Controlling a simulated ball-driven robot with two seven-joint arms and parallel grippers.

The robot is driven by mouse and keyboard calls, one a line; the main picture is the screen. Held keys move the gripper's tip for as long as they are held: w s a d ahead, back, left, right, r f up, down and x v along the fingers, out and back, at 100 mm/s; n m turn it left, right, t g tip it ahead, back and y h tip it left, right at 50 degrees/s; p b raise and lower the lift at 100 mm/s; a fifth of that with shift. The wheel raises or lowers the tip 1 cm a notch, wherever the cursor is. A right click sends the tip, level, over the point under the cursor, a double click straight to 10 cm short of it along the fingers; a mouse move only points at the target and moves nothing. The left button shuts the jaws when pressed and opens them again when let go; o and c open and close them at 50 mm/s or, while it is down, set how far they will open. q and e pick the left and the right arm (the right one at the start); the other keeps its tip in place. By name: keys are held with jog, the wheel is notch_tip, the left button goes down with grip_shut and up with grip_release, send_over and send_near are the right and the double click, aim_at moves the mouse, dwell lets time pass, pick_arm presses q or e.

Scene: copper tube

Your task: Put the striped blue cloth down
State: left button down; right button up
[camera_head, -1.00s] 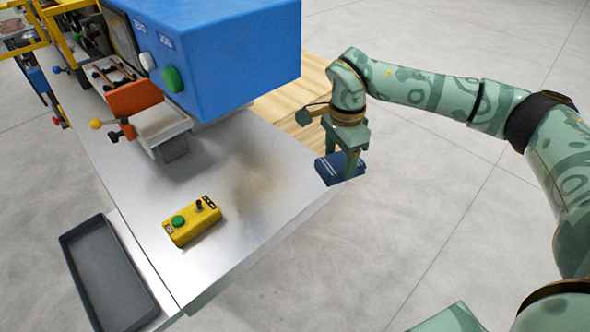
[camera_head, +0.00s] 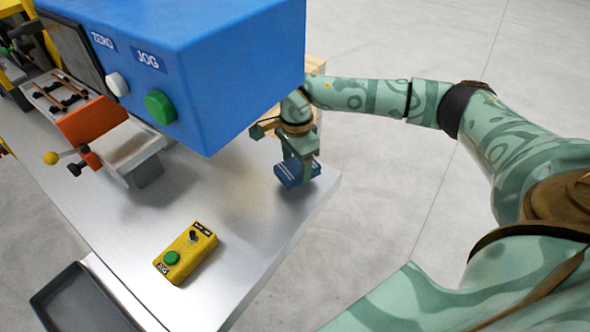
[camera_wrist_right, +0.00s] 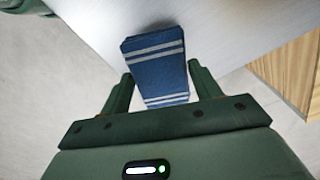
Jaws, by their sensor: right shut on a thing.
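The striped blue cloth (camera_head: 297,174) is a small folded dark blue block with pale stripes, at the right corner of the metal table (camera_head: 240,205). My right gripper (camera_head: 298,165) comes down on it from above and is shut on it. In the right wrist view the cloth (camera_wrist_right: 155,68) sits between the two fingers (camera_wrist_right: 158,92), with the table surface (camera_wrist_right: 225,25) behind it. I cannot tell whether the cloth touches the table. My left gripper is not in view.
A yellow control box (camera_head: 186,254) with a green button lies on the table. A blue machine housing (camera_head: 215,60) overhangs the table close to my right gripper. A dark grey tray (camera_head: 80,300) is at lower left. The metal surface between the control box and the cloth is clear.

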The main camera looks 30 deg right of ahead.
aim_at(296, 166)
jog(key=shift+f, duration=1.45)
jog(key=shift+f, duration=0.1)
jog(key=o, duration=0.8)
jog(key=shift+o, duration=0.2)
notch_tip(296, 166, up, 12)
jog(key=shift+p, duration=0.4)
